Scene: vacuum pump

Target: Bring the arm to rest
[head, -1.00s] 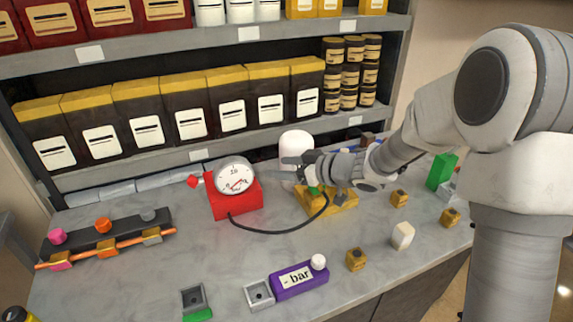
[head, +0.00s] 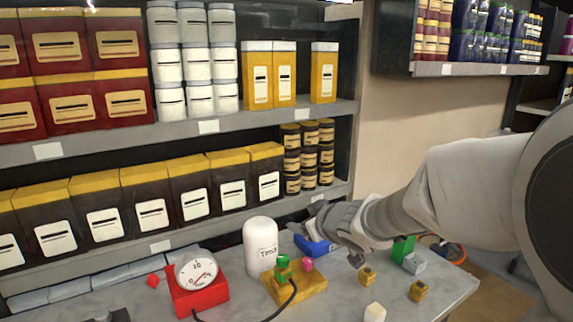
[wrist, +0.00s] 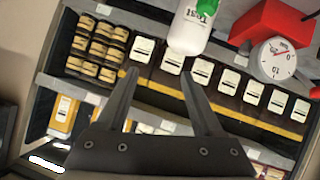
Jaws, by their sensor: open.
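My gripper (head: 306,218) is in the air just right of the white cylinder with a "Test" label (head: 262,248) in the head view, with its fingers pointing left. In the wrist view my gripper (wrist: 158,74) shows two dark fingers spread apart with nothing between them. The white cylinder also shows upside down in the wrist view (wrist: 188,32), beyond the fingertips. My arm stretches in from the right edge of the head view.
A red box with a round gauge (head: 198,298) and a yellow base with green and pink knobs (head: 298,288) stand by the cylinder. A blue piece (head: 318,246) lies below my gripper. Shelves with boxes (head: 229,177) line the back.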

